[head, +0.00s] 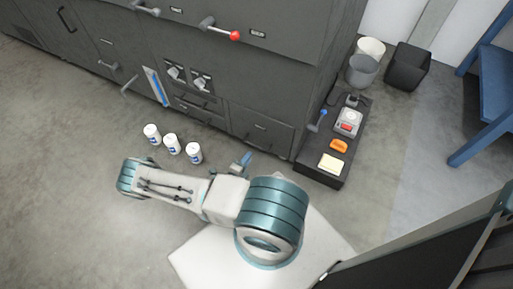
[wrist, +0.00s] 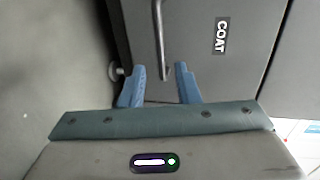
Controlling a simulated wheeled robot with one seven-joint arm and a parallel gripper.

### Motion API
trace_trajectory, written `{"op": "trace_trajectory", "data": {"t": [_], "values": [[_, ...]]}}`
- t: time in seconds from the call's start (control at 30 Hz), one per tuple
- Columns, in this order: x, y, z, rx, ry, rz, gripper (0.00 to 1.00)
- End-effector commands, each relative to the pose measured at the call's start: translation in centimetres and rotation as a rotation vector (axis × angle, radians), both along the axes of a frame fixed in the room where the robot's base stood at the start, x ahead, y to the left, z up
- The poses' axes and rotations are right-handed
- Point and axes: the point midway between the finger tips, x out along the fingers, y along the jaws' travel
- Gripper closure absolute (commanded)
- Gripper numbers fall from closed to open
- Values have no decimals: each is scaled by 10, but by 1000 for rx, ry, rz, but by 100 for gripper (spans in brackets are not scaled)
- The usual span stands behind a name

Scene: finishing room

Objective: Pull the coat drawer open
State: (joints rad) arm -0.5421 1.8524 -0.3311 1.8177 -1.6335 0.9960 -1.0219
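The coat drawer (wrist: 195,68) is a dark grey front with a white COAT label (wrist: 221,37), in the wrist view. Its grey bar handle (wrist: 159,38) comes down from the top of that view and ends between my fingertips. My gripper (wrist: 160,84) is open, with one blue finger on each side of the handle's end. A gap shows on both sides; depth to the handle is hard to tell. In the head view my gripper (head: 242,161) is low, in front of the cabinet's lower right front, partly hidden by my arm.
Three white cans (head: 172,143) stand on the floor left of my gripper. A lever with a red knob (head: 235,36) sticks out of the grey cabinet (head: 290,65). A low dark bench (head: 318,177) with small items stands at right. Open floor (head: 60,190) lies left.

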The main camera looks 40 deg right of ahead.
Motion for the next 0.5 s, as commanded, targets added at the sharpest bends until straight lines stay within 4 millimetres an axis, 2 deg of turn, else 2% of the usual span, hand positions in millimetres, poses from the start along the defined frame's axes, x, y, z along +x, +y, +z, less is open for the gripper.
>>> {"op": "trace_trajectory", "data": {"t": [0.1,0.3,0.5], "values": [[10,-25,-9,-2,-1,-3,71],[24,-60,-16,-1,-3,-4,71],[32,-79,-19,1,-2,-1,71]]}}
